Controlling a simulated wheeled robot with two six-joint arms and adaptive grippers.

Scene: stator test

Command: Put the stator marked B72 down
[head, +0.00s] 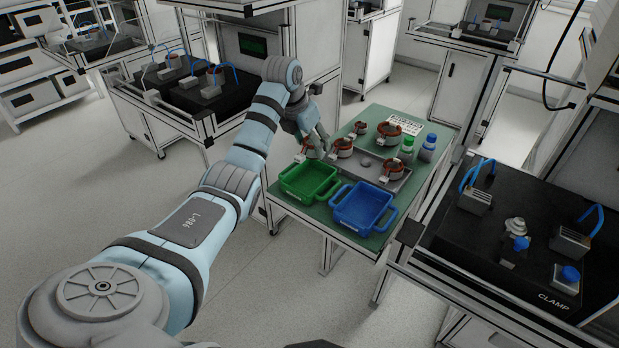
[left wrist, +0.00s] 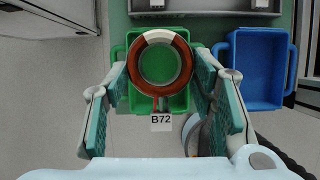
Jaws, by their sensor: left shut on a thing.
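The stator marked B72 (left wrist: 133,66), a copper-red ring with a pale section and a white tag (left wrist: 161,123), is between the fingers of my left gripper (left wrist: 160,68), which is shut on it. In the left wrist view the ring overlaps the green bin (left wrist: 182,102), seen from above. In the head view my left gripper (head: 318,146) is above the table near the back of the green bin (head: 304,203), and the held stator is partly hidden there. My right gripper is not in view.
A blue bin (head: 357,226) stands right of the green bin on the green table (head: 325,216). A black clamp bench (head: 470,245) stands at the right.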

